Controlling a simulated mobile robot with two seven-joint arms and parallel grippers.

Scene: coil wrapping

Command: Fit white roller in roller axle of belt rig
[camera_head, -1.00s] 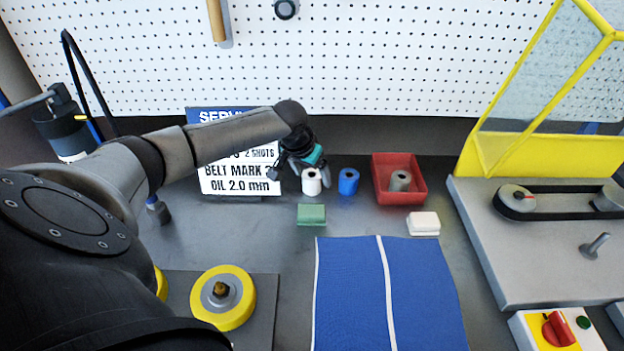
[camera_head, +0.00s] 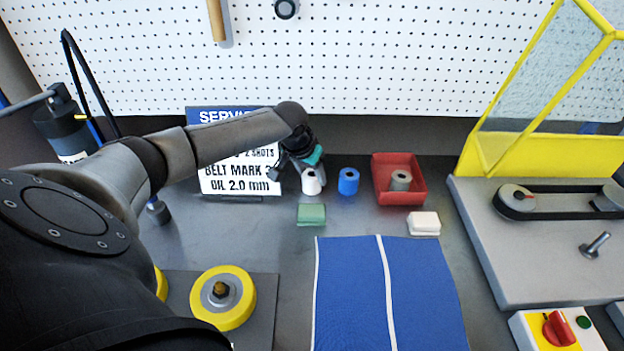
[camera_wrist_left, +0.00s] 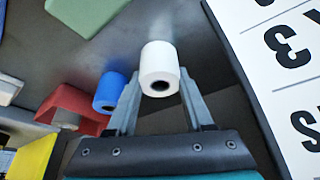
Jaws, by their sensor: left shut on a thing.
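The belt rig (camera_head: 490,255) is a grey plate at the right with a black belt around two pulleys. A bare grey tilted peg on it, which looks like the roller axle (camera_head: 595,245), stands in front of the belt. My right gripper is out of view.
A blue roller (camera_head: 348,182) stands just right of the white one. A red tray (camera_head: 415,165) holds a grey roller (camera_head: 400,181). A yellow-framed guard (camera_head: 540,155) rises behind the rig.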

